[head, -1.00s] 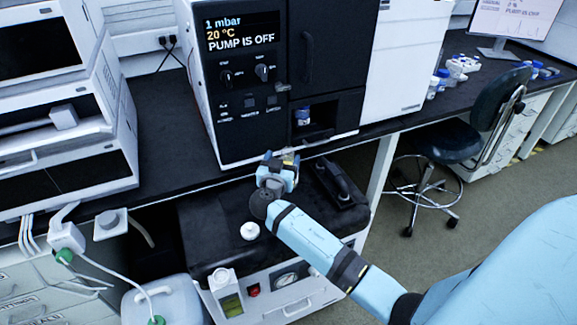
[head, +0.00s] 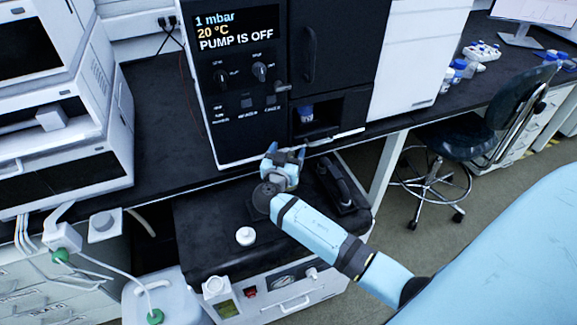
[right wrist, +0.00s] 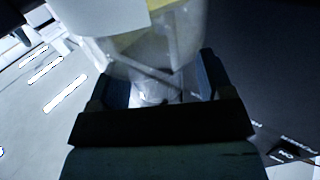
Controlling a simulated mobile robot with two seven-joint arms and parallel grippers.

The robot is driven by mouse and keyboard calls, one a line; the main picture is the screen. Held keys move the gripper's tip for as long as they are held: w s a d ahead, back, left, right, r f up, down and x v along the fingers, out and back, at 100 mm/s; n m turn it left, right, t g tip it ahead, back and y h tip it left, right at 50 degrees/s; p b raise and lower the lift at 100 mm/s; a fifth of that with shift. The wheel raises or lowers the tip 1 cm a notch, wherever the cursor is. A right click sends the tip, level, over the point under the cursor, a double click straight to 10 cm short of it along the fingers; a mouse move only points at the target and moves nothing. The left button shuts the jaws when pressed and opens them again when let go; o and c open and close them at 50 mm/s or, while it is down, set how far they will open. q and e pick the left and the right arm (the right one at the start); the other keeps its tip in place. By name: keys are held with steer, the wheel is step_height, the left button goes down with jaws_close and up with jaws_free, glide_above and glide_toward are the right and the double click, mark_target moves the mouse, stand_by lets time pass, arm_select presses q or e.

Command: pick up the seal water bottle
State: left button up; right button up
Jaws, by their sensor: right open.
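No label naming the seal water bottle can be read in either view. In the right wrist view a pale translucent container (right wrist: 150,50) with a yellow band and a white patch lies just beyond and between the open fingers; I cannot tell if it is that bottle or if the fingers touch it. My right gripper (head: 282,160) is in front of the instrument's lower edge, above the black-topped unit, and also shows in the right wrist view (right wrist: 162,90). A small blue-capped bottle (head: 306,113) stands in the instrument's alcove. My left gripper is out of view.
The instrument (head: 245,130) reads "PUMP IS OFF". The black-topped unit (head: 205,235) carries a white knob (head: 245,236) and a black handle (head: 342,186). A white jug (head: 160,300) stands lower left. More bottles (head: 455,72) and a chair (head: 480,130) are at right.

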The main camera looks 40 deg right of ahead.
jaws_close()
steer(key=shift+r, duration=0.1)
stand_by(0.3)
